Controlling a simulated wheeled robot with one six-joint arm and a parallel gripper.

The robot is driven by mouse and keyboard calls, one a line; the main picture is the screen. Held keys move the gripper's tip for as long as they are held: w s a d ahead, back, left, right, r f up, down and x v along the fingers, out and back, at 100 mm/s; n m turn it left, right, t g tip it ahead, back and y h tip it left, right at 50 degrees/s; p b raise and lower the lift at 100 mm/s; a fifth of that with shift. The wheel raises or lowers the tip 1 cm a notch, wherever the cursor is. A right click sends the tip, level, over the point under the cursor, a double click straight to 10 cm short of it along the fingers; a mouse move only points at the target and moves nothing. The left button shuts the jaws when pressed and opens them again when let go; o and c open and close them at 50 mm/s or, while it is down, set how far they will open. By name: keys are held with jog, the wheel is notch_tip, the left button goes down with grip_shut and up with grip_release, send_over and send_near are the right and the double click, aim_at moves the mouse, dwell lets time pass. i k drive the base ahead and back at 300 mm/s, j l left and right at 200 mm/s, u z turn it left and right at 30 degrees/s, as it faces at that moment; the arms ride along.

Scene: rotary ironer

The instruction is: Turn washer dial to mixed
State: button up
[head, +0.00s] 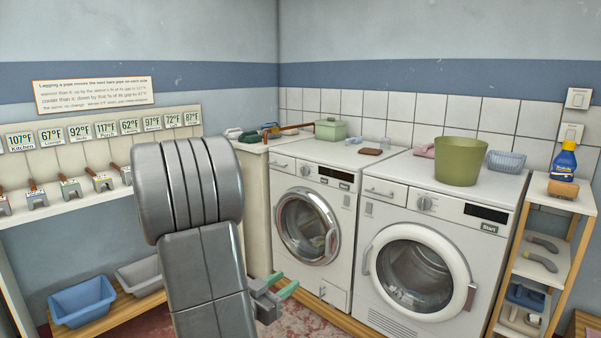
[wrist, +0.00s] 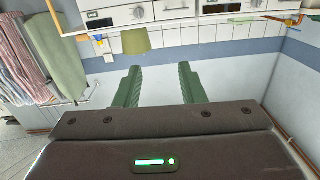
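Two white front-loading machines stand side by side in the head view. The left machine (head: 281,215) has a chrome-ringed door, a round dial (head: 305,170), a dark display and two small buttons. The right machine (head: 375,212) has a white-ringed door, a dial (head: 424,203) and a Start button. No label says which is the washer, and the dial markings are too small to read. My gripper (head: 288,281) is low in front of the left machine, well below the dials. In the wrist view its green fingers (wrist: 160,78) are apart with nothing between them.
A green bin (head: 459,162) and a small basket (head: 506,161) stand on the right machine. A wooden shelf (head: 560,206) stands at the right. The wrist view looks upside down.

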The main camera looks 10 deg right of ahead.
aim_at(306, 170)
jog(key=i+l, duration=0.15)
jog(key=i, duration=0.7)
jog(key=i+l, duration=0.1)
jog(key=i, duration=0.75)
jog(key=i+l, duration=0.15)
jog(key=i, duration=0.7)
